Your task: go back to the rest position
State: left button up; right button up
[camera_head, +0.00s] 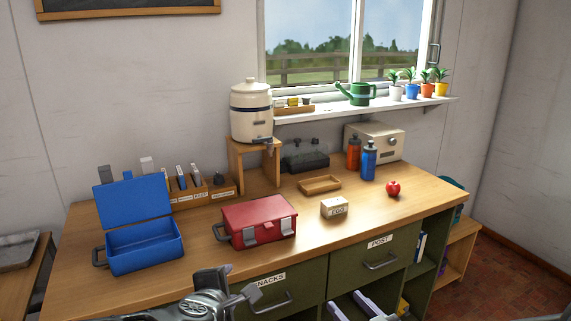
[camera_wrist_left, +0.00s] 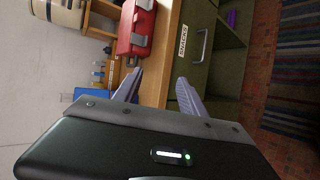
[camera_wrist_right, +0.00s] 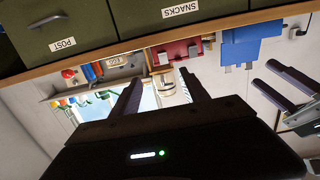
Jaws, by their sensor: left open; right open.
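My left gripper (camera_head: 242,284) is at the front edge of the bench, in front of the red lunch box, near the SNACKS drawer. Its two fingers are apart and empty in the left wrist view (camera_wrist_left: 160,76). My right gripper (camera_head: 353,303) is low in front of the bench, below the POST drawer, partly cut off by the frame's bottom edge. Its fingers are apart with nothing between them in the right wrist view (camera_wrist_right: 161,77). Neither gripper touches an object that I can see.
On the wooden bench (camera_head: 310,241) stand an open blue box (camera_head: 145,249), a shut red box (camera_head: 258,220), an EGG block (camera_head: 334,207), a wooden tray (camera_head: 319,184), bottles (camera_head: 369,161) and a red apple (camera_head: 393,188). The SNACKS drawer (camera_head: 285,290) and POST drawer (camera_head: 372,262) look shut.

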pick_arm(q)
jog(key=s+d+f+m+g+h, duration=0.1)
jog(key=d+f+m+g, duration=0.1)
jog(key=f+m, duration=0.65)
jog(key=s+d+f+m+g+h, duration=0.25)
jog(key=f+m, duration=0.35)
jog(key=f, duration=0.5)
pick_arm(e)
jog(key=s+a+f+m+g+h, duration=0.15)
jog(key=s+f+g, duration=0.25)
jog(key=f, duration=0.7)
jog(key=s+f+m+g+h, duration=0.2)
jog(key=s+f+m+g, duration=0.15)
jog(key=f, duration=0.75)
pick_arm(q)
jog(key=s+f+m+g, duration=0.3)
jog(key=s+f+g, duration=0.4)
jog(key=s+f, duration=1.4)
jog(key=shift+a+f, duration=0.15)
jog(key=shift+f, duration=0.8)
pick_arm(e)
jog(key=s+a+f+m+g, duration=0.1)
jog(key=s+a+f+g, duration=0.1)
jog(key=s+f, duration=0.4)
jog(key=s+a+f+g, duration=0.3)
jog(key=s+f+g, duration=0.2)
jog(key=s, duration=0.7)
jog(key=shift+a+f+m, duration=0.25)
jog(key=shift+f+m, duration=0.15)
jog(key=shift+f, duration=0.4)
